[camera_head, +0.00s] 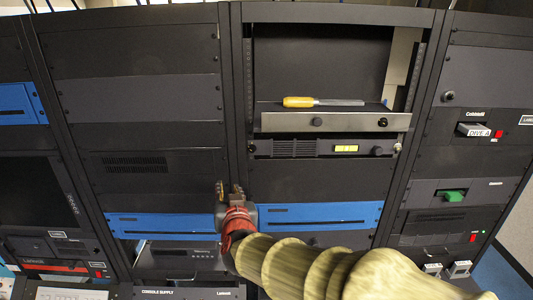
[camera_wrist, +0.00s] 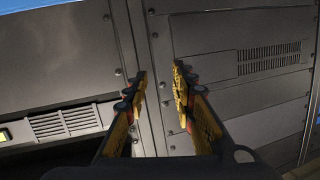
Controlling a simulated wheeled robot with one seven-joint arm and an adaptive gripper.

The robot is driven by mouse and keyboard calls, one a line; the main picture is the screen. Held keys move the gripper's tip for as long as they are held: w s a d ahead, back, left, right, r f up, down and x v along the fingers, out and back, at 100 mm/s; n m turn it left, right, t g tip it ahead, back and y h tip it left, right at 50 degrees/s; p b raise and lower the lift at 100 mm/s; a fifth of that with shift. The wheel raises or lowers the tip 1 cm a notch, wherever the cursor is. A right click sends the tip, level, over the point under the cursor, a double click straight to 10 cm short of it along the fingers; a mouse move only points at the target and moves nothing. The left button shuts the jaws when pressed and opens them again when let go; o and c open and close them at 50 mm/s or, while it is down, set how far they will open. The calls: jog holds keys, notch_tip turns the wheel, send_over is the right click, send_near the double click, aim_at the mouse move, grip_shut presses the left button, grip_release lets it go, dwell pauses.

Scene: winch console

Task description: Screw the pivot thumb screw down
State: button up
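The tray front (camera_head: 280,122) in the middle rack carries two dark knobs, a left one (camera_head: 317,122) and a right one (camera_head: 383,122). Below it, a unit with a lit yellow display (camera_head: 346,149) has a small dark screw head (camera_head: 251,148) at its left end and a pale one (camera_head: 397,147) at its right end. I cannot tell which is the pivot thumb screw. My gripper (camera_head: 230,190) is below and left of them, by the rack post. In the wrist view my gripper (camera_wrist: 160,76) is open and empty, its fingers facing the post between two racks.
A yellow-handled screwdriver (camera_head: 302,102) lies on the tray. A blue panel (camera_head: 325,215) is beside my gripper. The wrist view shows a vented unit (camera_wrist: 62,122) at left and a vented panel (camera_wrist: 270,58) at right. The right rack has a green handle (camera_head: 451,196).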

aim_at(252, 151)
jog(key=w+d+r+m+t+h, duration=0.1)
jog(key=w+d+r+t+h, duration=0.2)
jog(key=d+r, duration=0.35)
jog(key=shift+h, duration=0.5)
jog(key=shift+w+r+b, duration=0.15)
jog(key=shift+w+b, duration=0.2)
jog(key=shift+w, duration=2.5)
jog(key=shift+c, duration=0.8)
grip_shut()
